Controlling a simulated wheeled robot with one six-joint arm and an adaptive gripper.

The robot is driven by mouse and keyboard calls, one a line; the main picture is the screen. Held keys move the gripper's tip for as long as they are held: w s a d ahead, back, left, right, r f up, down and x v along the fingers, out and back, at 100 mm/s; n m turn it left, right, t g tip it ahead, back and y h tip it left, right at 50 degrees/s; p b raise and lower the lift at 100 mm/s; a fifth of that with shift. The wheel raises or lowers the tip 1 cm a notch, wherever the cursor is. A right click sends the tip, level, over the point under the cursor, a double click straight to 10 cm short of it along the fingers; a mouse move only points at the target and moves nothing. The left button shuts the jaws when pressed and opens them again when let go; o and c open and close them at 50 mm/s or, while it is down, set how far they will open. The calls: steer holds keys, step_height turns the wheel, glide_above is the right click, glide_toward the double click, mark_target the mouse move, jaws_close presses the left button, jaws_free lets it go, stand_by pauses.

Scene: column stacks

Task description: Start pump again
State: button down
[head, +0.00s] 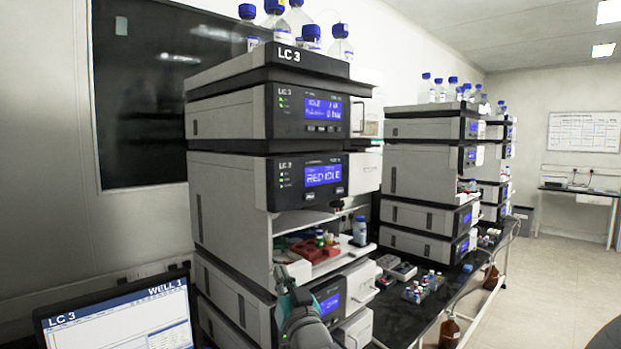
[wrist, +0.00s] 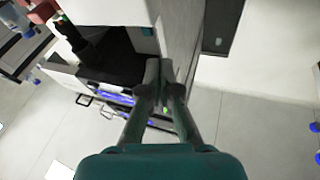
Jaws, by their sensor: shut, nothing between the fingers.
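The LC 3 stack stands at the centre of the head view. Its upper module (head: 270,112) has a lit blue display (head: 323,107) that seems to read IDLE, with small buttons under it. The module below (head: 240,180) has a display (head: 322,175) that seems to read RED IDLE. Which module is the pump I cannot tell for sure. My gripper (head: 281,270) is low in front of the stack, below the open tray bay, pointing up. In the wrist view my gripper (wrist: 160,68) is shut and empty, its fingertips near a pale cabinet wall (wrist: 180,42).
A laptop or monitor (head: 120,325) labelled LC 3 and WELL 1 stands at the lower left. Blue-capped bottles (head: 340,45) stand on top of the stack. An open bay holds a red rack (head: 315,250) and vials. More stacks (head: 430,160) stand to the right. Floor (head: 545,280) is clear at right.

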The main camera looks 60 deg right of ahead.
steer(key=s+d+r+m+g+h, duration=0.15)
steer(key=d+r, duration=0.25)
steer(key=r, duration=0.4)
steer(key=s+d+r+m+h, duration=0.1)
steer(key=s+d+r+h, duration=0.15)
steer(key=r, duration=0.65)
steer(key=m+g+h, duration=0.1)
steer(key=m+h, duration=0.1)
glide_toward(311, 129)
steer(key=s+d+r, duration=0.4)
steer(key=s, duration=0.3)
steer(key=shift+w+a+r, duration=0.1)
steer(key=shift+a+r, duration=0.1)
steer(key=shift+w+d, duration=0.35)
steer(key=shift+w, duration=1.1)
steer(key=shift+w+d, duration=0.3)
steer(key=shift+w, duration=1.1)
steer(key=shift+w+d, duration=0.35)
steer(key=shift+w, duration=1.1)
steer(key=shift+w, duration=0.15)
steer(key=shift+w+d, duration=0.1)
steer(key=shift+w, duration=0.15)
